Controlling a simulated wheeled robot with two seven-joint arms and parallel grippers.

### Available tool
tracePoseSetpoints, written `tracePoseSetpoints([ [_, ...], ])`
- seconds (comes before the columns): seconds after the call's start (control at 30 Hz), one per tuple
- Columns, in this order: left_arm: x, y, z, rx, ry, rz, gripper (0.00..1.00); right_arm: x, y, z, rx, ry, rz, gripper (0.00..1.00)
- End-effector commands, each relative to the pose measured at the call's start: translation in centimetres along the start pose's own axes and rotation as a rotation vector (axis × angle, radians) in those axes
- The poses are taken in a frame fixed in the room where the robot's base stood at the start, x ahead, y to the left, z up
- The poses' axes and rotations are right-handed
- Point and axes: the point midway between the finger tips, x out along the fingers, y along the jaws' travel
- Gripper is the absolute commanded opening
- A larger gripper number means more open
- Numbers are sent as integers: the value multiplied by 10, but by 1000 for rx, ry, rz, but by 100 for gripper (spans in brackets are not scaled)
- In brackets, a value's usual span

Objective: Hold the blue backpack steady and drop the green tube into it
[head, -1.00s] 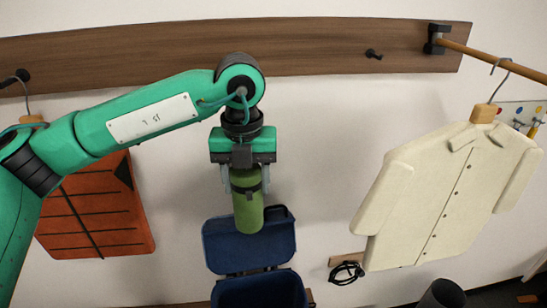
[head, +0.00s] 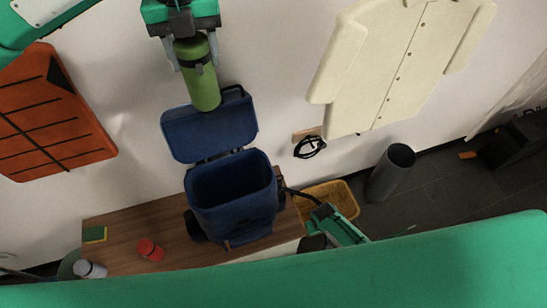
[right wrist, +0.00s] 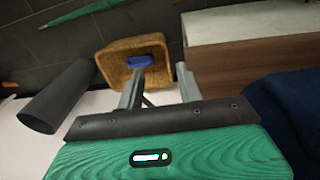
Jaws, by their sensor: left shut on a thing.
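The green tube (head: 201,78) hangs nearly upright in the head view, and my left gripper (head: 190,60) is shut around its upper part. Its lower end overlaps the top of the blue backpack's raised flap in the picture. The blue backpack (head: 236,222) stands on a wooden bench with its mouth open. Its inside looks dark, and the bottom is hidden. My right gripper (right wrist: 158,85) has its fingers apart in the right wrist view, with nothing clearly between them. The backpack's dark blue side (right wrist: 290,110) shows at the right there.
The bench (head: 125,225) also holds a red object (head: 150,250), a white-and-dark one (head: 90,269) and a sponge-like block (head: 94,235). Right of it are a yellow crate (head: 346,195) and a grey bin (head: 391,172).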

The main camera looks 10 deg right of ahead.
Motion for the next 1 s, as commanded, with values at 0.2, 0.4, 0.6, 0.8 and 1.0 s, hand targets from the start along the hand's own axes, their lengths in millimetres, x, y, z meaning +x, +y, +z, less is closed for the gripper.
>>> tracePoseSetpoints([
  [0.2, -1, 0, 0, 0, -1, -1, 21, -91, 4, -102, 24, 6, 54, 36],
  [0.4, -1, 0, 0, 0, -1, -1, 21, -183, -16, -174, 84, 77, 42, 36],
  [0.6, -1, 0, 0, 0, -1, -1, 21, -284, -54, -224, 148, 183, -37, 36],
  [0.8, 0, 0, 0, 0, -1, -1, 21, -348, -94, -200, 58, 89, -95, 36],
  [1.0, 0, 0, 0, 0, -1, -1, 21, -362, -106, -170, -57, -23, -111, 36],
])
